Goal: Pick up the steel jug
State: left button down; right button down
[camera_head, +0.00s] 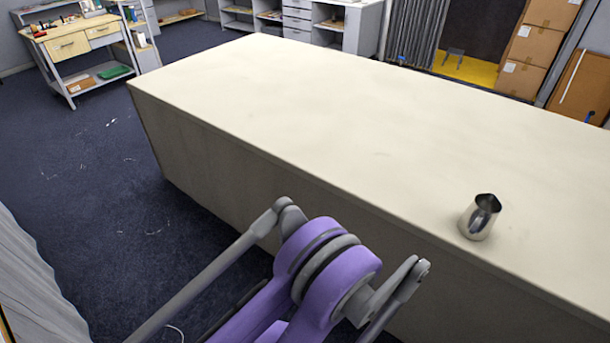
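The steel jug (479,218) stands upright on the long cream cloth table (300,110), near its front edge in the right part of the head view. It is shiny, with a dark open mouth and a spout pointing to the upper right. Nothing touches it. Neither of my grippers can be made out in this view. Purple and grey parts of my own body fill the bottom middle, in front of the table and to the lower left of the jug.
The tabletop around the jug is bare. Dark floor lies open to the left. A workbench (78,45) with drawers stands at the back left, grey shelving (298,20) at the back, and stacked cardboard boxes (537,45) at the back right.

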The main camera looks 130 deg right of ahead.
aim_at(475, 224)
jog(key=z, duration=10.65)
